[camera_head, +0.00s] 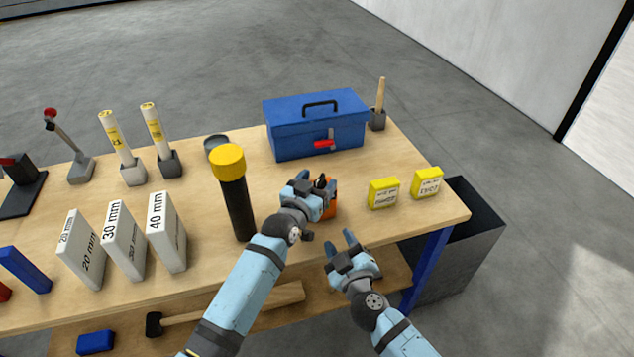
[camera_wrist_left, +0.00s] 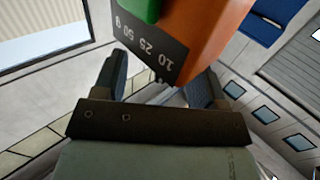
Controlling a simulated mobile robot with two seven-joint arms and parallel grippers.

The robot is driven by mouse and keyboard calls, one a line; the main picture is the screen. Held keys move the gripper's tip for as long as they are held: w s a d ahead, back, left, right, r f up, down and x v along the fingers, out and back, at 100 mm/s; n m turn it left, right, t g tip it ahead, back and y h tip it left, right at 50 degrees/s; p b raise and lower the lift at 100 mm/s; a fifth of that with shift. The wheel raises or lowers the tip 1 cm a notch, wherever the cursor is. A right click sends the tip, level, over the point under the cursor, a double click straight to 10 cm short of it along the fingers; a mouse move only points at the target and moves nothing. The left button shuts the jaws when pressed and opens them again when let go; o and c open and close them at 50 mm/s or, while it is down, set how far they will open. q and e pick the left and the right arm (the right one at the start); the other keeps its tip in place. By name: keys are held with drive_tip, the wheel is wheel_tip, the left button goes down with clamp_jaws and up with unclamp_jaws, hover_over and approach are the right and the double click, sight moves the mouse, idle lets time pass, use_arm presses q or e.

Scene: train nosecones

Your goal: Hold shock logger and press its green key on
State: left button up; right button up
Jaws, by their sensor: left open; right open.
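The orange shock logger (camera_head: 330,199) stands on the workbench, partly hidden behind my left gripper (camera_head: 308,186). In the left wrist view the orange body (camera_wrist_left: 208,40) fills the upper middle, with a dark label reading 10 25 50 g and a green key (camera_wrist_left: 140,9) cut off by the top edge. My left gripper (camera_wrist_left: 158,85) is open there, its fingers spread around the logger's near corner; I cannot tell whether they touch it. My right gripper (camera_head: 345,252) is open and empty, lower right, by the bench's front edge.
A black cylinder with a yellow cap (camera_head: 235,190) stands close left of my left arm. A blue toolbox (camera_head: 316,126) is behind the logger. Two yellow blocks (camera_head: 384,193) (camera_head: 427,183) stand to the right. White gauge blocks (camera_head: 168,231) stand left. A mallet (camera_head: 230,309) lies on the lower shelf.

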use_arm(q)
drive_tip(key=c, duration=1.1)
drive_tip(key=shift+c, duration=0.4)
use_arm(e)
clamp_jaws()
idle(0.6)
